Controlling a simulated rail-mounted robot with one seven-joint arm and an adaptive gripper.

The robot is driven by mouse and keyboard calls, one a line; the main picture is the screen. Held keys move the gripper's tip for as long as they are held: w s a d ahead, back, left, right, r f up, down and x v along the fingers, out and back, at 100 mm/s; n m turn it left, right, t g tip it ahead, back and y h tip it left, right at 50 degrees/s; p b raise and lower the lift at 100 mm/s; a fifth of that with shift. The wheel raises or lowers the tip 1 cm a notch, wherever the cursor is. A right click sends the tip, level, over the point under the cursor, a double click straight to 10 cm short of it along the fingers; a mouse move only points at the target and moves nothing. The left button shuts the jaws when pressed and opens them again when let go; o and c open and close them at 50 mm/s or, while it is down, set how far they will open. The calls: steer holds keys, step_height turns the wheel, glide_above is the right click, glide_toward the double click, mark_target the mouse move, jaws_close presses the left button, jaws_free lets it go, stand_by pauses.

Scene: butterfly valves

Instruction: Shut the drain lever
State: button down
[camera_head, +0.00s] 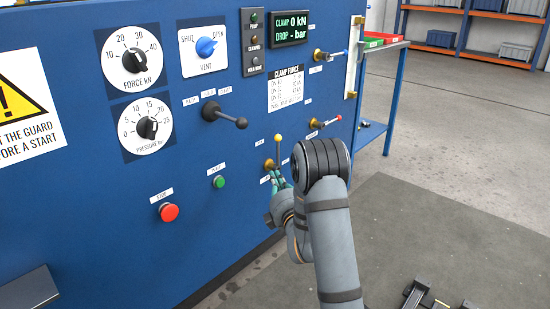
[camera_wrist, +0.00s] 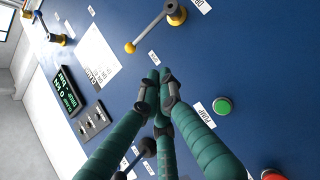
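The yellow-knobbed lever (camera_head: 279,150) sits low on the blue panel, its arm standing nearly upright from a brass base. In the wrist view this lever (camera_wrist: 152,30) shows with its yellow ball toward the picture's left. A cut-off label (camera_wrist: 201,5) by its base seems to begin "DR", which fits the drain lever. My gripper (camera_head: 277,181) is in front of the panel, close below that lever's base in the head view. In the wrist view the gripper's (camera_wrist: 161,82) teal fingers meet at the tips with nothing between them, apart from the lever.
A green button (camera_head: 219,181) and a red stop button (camera_head: 169,212) are left of my gripper. A blue cart (camera_head: 398,84) stands right of the panel.

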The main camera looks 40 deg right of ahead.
glide_toward(278, 154)
steer(key=w+a, duration=0.3)
steer(key=w, duration=0.2)
steer(key=d, duration=0.1)
steer(key=w+d, duration=0.1)
steer(key=w+d+r, duration=0.1)
steer(key=d, duration=0.1)
steer(key=shift+s, duration=0.1)
stand_by(0.3)
steer(key=shift+d+r+m+p, duration=0.1)
steer(key=shift+d+m+p, duration=0.15)
steer(key=shift+m+p, duration=0.05)
